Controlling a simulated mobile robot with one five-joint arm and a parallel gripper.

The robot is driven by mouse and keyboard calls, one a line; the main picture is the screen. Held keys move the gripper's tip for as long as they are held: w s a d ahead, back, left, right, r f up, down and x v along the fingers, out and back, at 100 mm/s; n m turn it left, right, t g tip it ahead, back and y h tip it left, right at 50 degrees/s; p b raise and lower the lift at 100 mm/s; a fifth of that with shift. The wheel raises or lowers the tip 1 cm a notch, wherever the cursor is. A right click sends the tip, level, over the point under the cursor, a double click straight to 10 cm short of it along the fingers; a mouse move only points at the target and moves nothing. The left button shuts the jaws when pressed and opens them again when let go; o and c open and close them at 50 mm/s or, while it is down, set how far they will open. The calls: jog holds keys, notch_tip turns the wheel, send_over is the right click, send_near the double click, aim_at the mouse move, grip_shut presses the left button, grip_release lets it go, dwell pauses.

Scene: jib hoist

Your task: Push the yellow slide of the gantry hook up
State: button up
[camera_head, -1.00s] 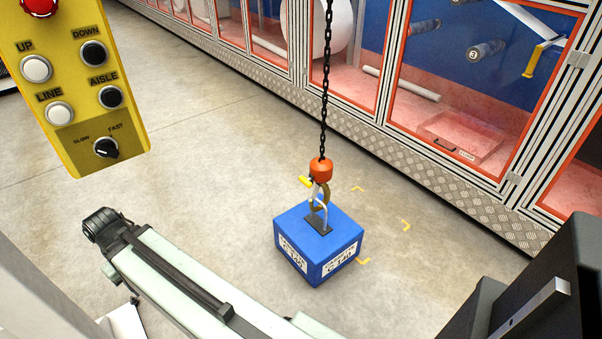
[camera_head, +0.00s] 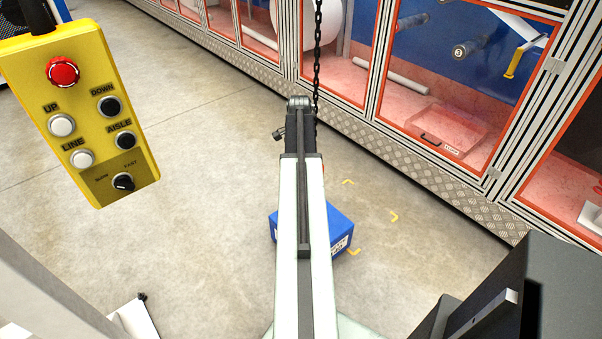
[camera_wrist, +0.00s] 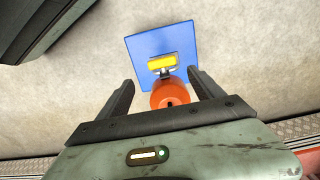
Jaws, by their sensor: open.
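The yellow slide (camera_wrist: 161,62) shows in the wrist view, on the far side of the orange hook block (camera_wrist: 170,92). The blue block (camera_wrist: 148,42) is below the hook on the floor. In the head view my arm covers the hook and slide, and only part of the blue block (camera_head: 341,226) shows beside it. The black chain (camera_head: 317,60) rises behind my arm's end. I cannot tell from here how far my fingers are above the slide.
The yellow pendant control (camera_head: 85,110) hangs at the upper left. A glass-fronted machine (camera_head: 440,110) with orange frames stands along the back right. Yellow corner marks (camera_head: 394,216) lie on the floor right of the block.

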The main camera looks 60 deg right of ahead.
notch_tip(320, 180, down, 8)
jog(key=b, duration=0.8)
jog(key=shift+f, duration=0.1)
